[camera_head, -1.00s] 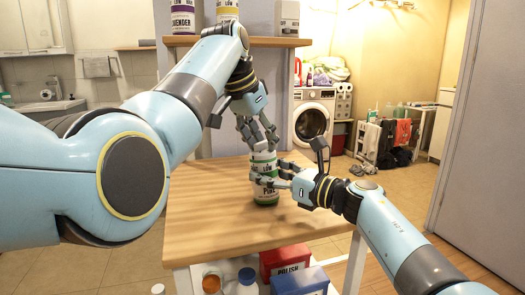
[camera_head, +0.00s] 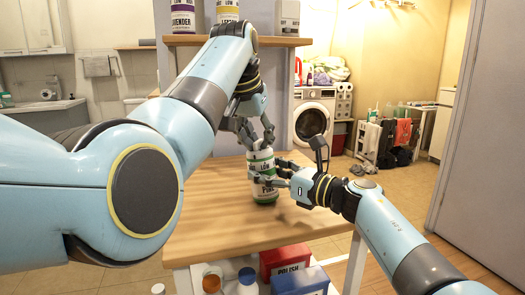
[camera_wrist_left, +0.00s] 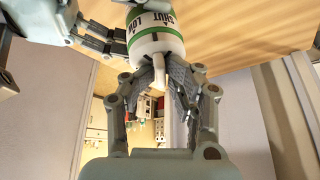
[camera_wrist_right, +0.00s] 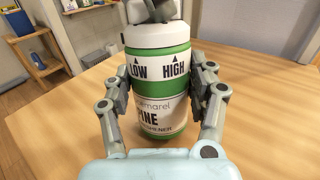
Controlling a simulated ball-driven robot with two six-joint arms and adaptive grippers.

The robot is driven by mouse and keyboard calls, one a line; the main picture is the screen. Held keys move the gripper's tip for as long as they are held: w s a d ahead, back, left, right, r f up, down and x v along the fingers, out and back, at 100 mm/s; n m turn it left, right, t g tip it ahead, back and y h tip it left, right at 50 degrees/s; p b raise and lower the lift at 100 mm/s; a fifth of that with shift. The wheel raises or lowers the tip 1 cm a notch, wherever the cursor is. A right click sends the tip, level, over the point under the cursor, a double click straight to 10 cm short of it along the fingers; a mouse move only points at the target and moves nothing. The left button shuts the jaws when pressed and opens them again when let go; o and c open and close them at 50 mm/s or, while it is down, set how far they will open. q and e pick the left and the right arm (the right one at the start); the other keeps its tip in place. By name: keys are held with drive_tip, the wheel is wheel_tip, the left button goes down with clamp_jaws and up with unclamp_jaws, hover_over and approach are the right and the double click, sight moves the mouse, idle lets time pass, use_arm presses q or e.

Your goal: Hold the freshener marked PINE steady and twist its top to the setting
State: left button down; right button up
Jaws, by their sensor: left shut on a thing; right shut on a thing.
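The PINE freshener (camera_head: 263,180), a white can with green bands, stands upright on the wooden table. My right gripper (camera_head: 273,177) is shut around its body from the right; in the right wrist view the can (camera_wrist_right: 160,112) shows PINE, with LOW and HIGH and their arrows above. My left gripper (camera_head: 255,141) comes from above and is shut on the top. The left wrist view shows a pale tab (camera_wrist_left: 158,72) on the top between the left fingers, and SHUT and LOW marks on the can. The pointed-to setting cannot be told.
The wooden table (camera_head: 215,225) is bare around the can. A shelf (camera_head: 290,41) behind holds a LAVENDER can (camera_head: 183,17), a yellow-banded can (camera_head: 228,10) and a box (camera_head: 287,17). Under the table are a red POLISH box (camera_head: 284,261), a blue box (camera_head: 300,282) and bottles.

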use_arm(q)
drive_tip(key=c, duration=1.5)
unclamp_jaws()
drive_tip(key=shift+s+d+f, duration=0.35)
drive_tip(key=shift+d+f, duration=0.15)
drive_tip(key=shift+f, duration=0.05)
drive_tip(key=shift+w+d+r, duration=0.1)
drive_tip(key=shift+w+r, duration=0.05)
drive_tip(key=shift+r, duration=3.25)
